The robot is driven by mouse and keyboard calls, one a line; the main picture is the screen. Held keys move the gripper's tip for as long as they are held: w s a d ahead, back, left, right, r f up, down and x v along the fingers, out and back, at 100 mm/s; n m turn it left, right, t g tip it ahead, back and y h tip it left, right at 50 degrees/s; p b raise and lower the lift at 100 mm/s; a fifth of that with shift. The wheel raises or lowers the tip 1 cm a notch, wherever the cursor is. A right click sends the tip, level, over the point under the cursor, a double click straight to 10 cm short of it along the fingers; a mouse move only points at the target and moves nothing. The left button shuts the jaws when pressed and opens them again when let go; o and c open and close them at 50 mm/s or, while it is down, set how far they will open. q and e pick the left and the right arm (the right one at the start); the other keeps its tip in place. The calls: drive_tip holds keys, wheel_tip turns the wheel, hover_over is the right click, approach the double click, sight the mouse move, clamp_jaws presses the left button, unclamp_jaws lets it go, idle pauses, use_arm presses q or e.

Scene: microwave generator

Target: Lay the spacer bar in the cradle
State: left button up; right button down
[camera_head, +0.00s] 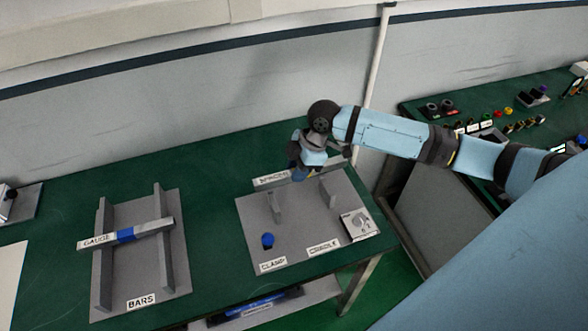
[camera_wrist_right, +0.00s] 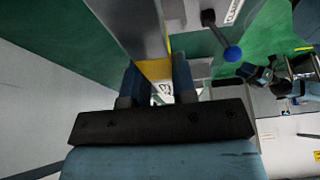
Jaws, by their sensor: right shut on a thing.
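My right gripper (camera_head: 302,174) is over the back of the cradle plate (camera_head: 290,236). In the right wrist view its fingers (camera_wrist_right: 157,80) are shut on the yellow band of the grey spacer bar (camera_wrist_right: 142,32). The bar runs from the fingers towards the top of that view. In the head view the gripper mostly hides the bar. The cradle has two upright grey posts, a left one (camera_head: 278,207) and a right one (camera_head: 328,190). I cannot tell whether the bar touches them. The blue clamp knob (camera_head: 267,240) stands at the plate's front left. My left gripper is not in view.
A grey bars rack (camera_head: 108,260) at the left holds the gauge bar (camera_head: 150,231) with its blue band. A small white dial box (camera_head: 359,223) sits at the plate's right corner. The green table (camera_head: 215,200) is clear between rack and plate. A control console (camera_head: 470,120) stands at the right.

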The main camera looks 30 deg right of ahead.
drive_tip(key=shift+s+d+f+b, duration=0.1)
drive_tip(key=shift+f+b, duration=0.25)
drive_tip(key=shift+f, duration=0.15)
drive_tip(key=shift+f+b, duration=0.55)
drive_tip(key=shift+f, duration=0.15)
wheel_tip(320, 180, down, 6)
drive_tip(key=b, duration=0.5)
drive_tip(key=shift+r, duration=0.2)
drive_tip(key=shift+f+b, duration=0.2)
drive_tip(key=shift+b, duration=0.15)
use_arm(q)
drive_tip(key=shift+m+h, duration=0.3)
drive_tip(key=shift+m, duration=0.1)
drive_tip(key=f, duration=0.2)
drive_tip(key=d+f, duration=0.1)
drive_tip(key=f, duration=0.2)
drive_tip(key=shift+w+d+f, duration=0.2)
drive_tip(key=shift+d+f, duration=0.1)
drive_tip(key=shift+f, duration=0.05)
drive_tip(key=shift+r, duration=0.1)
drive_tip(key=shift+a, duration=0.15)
use_arm(e)
drive_tip(key=shift+f, duration=0.25)
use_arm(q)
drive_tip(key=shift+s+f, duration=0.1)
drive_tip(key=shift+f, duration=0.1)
use_arm(e)
drive_tip(key=c, duration=0.8)
unclamp_jaws()
drive_tip(key=shift+c, duration=0.2)
